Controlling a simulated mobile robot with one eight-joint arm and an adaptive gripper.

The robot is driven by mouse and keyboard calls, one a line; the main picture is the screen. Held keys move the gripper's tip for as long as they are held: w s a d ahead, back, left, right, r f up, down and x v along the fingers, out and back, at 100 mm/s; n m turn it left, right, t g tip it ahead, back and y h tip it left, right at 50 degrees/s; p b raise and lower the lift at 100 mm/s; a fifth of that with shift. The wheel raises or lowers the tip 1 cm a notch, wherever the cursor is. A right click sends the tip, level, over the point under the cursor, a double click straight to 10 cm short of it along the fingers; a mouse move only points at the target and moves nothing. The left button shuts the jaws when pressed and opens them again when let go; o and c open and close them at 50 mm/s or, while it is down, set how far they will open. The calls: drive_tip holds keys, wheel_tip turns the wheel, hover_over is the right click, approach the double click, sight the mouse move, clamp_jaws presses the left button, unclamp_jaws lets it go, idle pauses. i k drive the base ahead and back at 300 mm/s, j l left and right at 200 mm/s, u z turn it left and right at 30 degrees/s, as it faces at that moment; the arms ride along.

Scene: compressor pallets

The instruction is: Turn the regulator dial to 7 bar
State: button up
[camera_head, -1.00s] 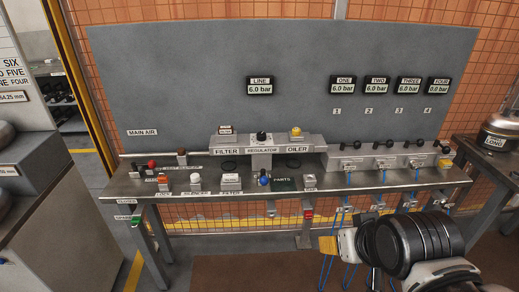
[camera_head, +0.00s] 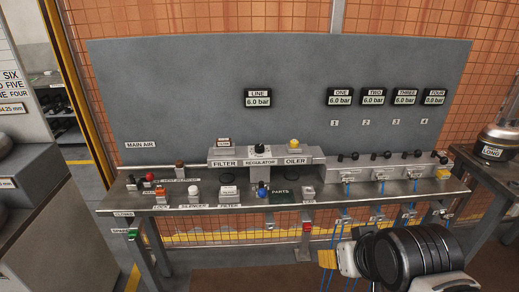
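The regulator dial (camera_head: 259,149) is a small black knob on top of the grey regulator block, above the REGULATOR label (camera_head: 260,162). A light mark shows on it, but its scale is too small to read. The LINE display (camera_head: 258,98) on the panel above reads 6.0 bar. My arm (camera_head: 412,256), with black rings and a pale part at its left end, is at the lower right, in front of the bench and well away from the dial. I cannot make out gripper fingers on it. Nothing of mine touches the dial.
FILTER (camera_head: 223,163) and OILER (camera_head: 296,160) blocks flank the regulator. Displays ONE (camera_head: 340,97), TWO (camera_head: 373,96) and THREE (camera_head: 405,96) read 6.0 bar. Several knobs and buttons crowd the bench (camera_head: 345,205). Blue hoses hang below. A yellow-orange piece (camera_head: 327,258) shows beside my arm.

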sight(258, 148)
drive_tip(key=i+j, duration=0.35)
drive_tip(key=i, duration=0.2)
drive_tip(key=i+j, duration=0.3)
drive_tip(key=i, duration=0.2)
